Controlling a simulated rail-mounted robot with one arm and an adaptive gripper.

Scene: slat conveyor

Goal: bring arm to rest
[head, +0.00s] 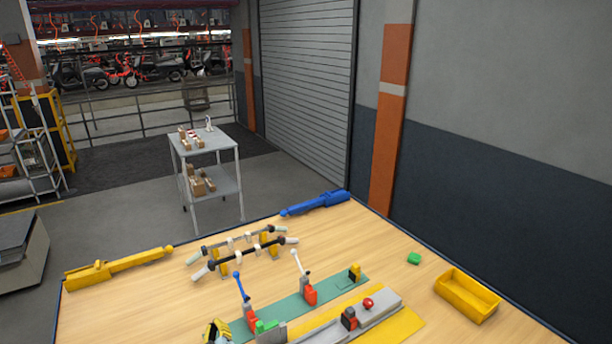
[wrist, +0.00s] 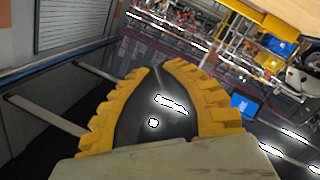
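My gripper (wrist: 163,68) shows in the wrist view as two ribbed yellow fingers with a gap between their tips. It looks open, and nothing is visible held between the fingers. Through the gap I see a dark background with bright white patches. The rest of my arm is out of the head view.
The wooden table (head: 150,305) carries a green strip (head: 285,310) with upright levers, a rack of bars (head: 240,248), a blue tool (head: 318,203), a yellow tool (head: 115,267), a green block (head: 414,258) and a yellow bin (head: 467,296). The front left tabletop is clear.

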